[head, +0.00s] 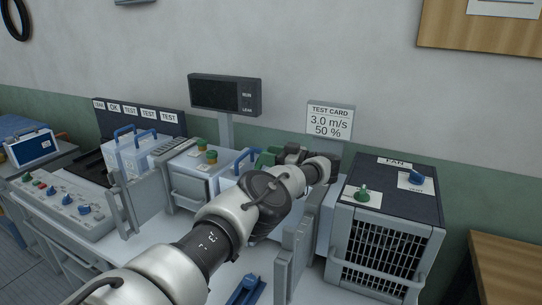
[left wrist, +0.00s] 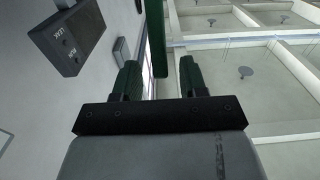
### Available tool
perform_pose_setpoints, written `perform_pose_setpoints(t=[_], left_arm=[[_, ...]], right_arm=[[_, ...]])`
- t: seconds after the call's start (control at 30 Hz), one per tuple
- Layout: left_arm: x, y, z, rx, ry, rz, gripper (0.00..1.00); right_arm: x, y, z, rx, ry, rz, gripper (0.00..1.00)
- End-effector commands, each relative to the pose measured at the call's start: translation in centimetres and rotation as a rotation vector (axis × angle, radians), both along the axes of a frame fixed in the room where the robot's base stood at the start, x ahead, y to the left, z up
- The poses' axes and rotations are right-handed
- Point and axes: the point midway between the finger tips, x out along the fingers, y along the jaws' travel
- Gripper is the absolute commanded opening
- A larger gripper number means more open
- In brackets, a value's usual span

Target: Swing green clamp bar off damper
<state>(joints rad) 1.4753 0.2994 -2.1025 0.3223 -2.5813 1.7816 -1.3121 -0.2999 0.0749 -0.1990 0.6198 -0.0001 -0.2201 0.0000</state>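The green clamp bar (head: 265,159) shows only in small part in the head view, just left of my left gripper (head: 283,156). The arm hides much of it and of the pale damper box (head: 228,184) with a blue handle below. Contact at the bar's hidden lower end cannot be told. My right gripper is not in view.
A fan box (head: 386,230) stands close to the right of my left arm. A dark display (head: 225,95) and a test card (head: 330,122) stand behind. A control panel (head: 62,203) is at far left.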

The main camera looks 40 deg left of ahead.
Motion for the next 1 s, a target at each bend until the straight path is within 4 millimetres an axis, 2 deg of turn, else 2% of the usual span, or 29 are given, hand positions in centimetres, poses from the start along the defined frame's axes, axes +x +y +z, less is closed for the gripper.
perform_pose_setpoints(t=[0.27, 0.47, 0.8, 1.0], left_arm=[[0.1, 0.1, 0.8, 0.001, -0.003, -0.001, 0.43], [0.0, 0.1, 4.0, 0.000, -0.005, 0.000, 0.43], [0.8, -7.2, 8.1, 0.001, -0.003, -0.004, 0.43], [1.1, -10.3, 10.1, 0.003, -0.002, -0.002, 0.43]], right_arm=[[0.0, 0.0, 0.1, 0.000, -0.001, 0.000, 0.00], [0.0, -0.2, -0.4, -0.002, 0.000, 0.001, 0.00], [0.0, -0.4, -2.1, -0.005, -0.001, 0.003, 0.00], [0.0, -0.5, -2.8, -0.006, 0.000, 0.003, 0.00]])
